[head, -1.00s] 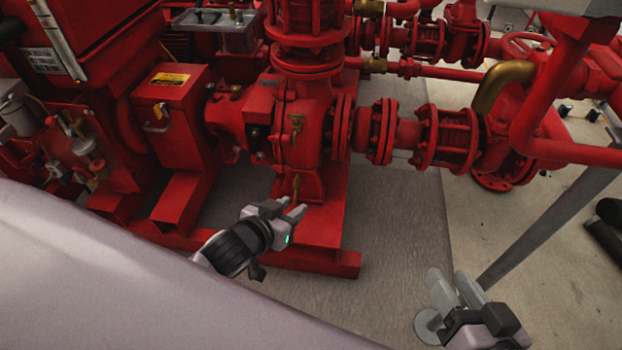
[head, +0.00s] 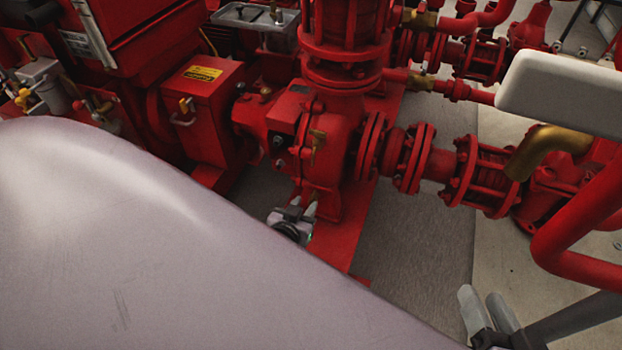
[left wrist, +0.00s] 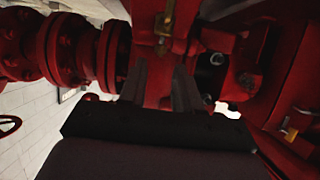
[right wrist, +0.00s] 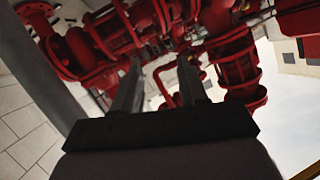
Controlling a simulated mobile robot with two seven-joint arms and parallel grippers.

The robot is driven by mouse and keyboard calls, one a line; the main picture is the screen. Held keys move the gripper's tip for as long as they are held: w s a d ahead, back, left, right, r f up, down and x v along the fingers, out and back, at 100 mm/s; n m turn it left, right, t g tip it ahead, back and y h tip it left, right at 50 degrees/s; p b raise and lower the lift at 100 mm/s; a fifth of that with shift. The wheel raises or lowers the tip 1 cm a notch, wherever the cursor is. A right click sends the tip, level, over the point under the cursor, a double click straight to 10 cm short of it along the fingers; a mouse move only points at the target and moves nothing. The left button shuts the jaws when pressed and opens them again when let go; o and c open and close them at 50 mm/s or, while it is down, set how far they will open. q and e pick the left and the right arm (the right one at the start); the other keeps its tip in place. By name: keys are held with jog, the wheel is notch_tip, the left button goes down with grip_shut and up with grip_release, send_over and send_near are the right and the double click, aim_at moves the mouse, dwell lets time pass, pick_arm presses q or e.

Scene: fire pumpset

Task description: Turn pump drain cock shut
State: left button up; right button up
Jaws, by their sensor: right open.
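My left gripper (head: 303,207) is low at the casing's foot, below that cock. The drain cock at the foot cannot be made out behind it. In the left wrist view, the left fingers (left wrist: 159,88) are spread, with nothing clearly between them. A brass fitting (left wrist: 164,28) lies beyond them; I cannot tell which cock it is. My right gripper (head: 490,308) is open and empty at lower right, well away from the pump.
A red box with a yellow label (head: 203,73) stands left of the casing. Grey floor (head: 415,250) is free between the pump base and my right gripper.

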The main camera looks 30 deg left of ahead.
aim_at(312, 196)
pick_arm(q)
jog(key=shift+b+x, duration=0.4)
jog(key=shift+x, duration=1.75)
grip_shut()
